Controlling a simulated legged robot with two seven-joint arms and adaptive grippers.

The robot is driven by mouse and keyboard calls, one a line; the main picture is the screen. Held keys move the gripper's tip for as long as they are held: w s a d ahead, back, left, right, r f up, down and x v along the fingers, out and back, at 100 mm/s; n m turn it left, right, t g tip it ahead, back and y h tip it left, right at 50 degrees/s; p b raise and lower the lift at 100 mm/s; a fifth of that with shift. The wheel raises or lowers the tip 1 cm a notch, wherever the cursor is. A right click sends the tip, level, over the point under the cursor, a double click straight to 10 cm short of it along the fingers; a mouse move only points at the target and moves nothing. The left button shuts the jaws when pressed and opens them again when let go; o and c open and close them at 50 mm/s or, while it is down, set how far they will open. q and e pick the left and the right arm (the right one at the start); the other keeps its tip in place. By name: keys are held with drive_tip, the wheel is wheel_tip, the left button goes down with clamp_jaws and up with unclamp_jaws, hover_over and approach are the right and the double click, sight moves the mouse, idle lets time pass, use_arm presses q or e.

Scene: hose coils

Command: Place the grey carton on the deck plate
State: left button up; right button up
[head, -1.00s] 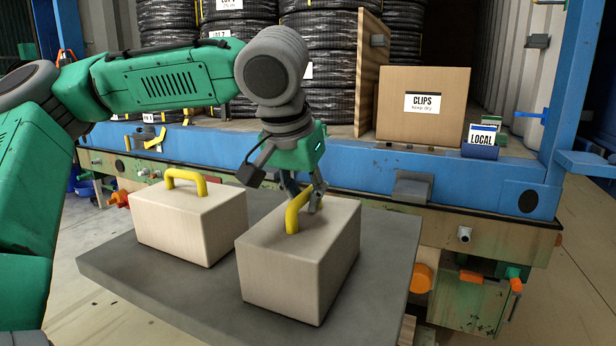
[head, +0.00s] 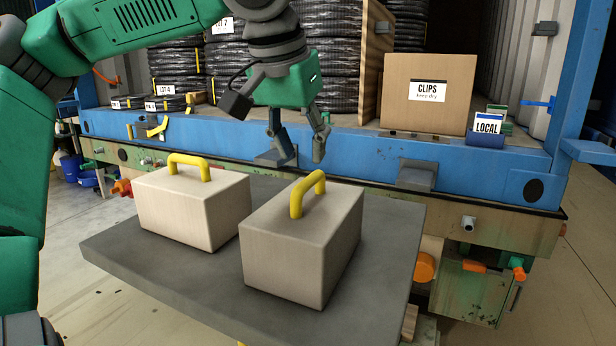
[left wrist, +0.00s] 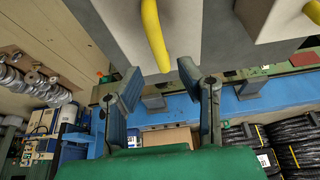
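Two pale grey-beige cartons with yellow handles, a left one (head: 192,215) and a right one (head: 290,250), stand upright and apart on the dark grey deck plate (head: 160,275). My left gripper (head: 299,158) is open and empty, above and just behind the right carton's yellow handle (head: 300,198). In the left wrist view my open fingers (left wrist: 160,82) are spread with nothing between them. That view shows the yellow handle (left wrist: 154,38) and carton (left wrist: 95,25) beyond the fingertips. My right gripper is not in view.
A blue-edged platform (head: 350,156) runs behind the plate. On it stand a brown CLIPS box (head: 428,110), a blue LOCAL holder (head: 486,135), black hose coils (head: 325,60) and a wooden divider (head: 373,65). The plate has bare room at its left front and right side.

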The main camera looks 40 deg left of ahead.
use_arm(q)
drive_tip(key=v, duration=0.5)
drive_tip(key=shift+d+r, duration=0.1)
idle(0.5)
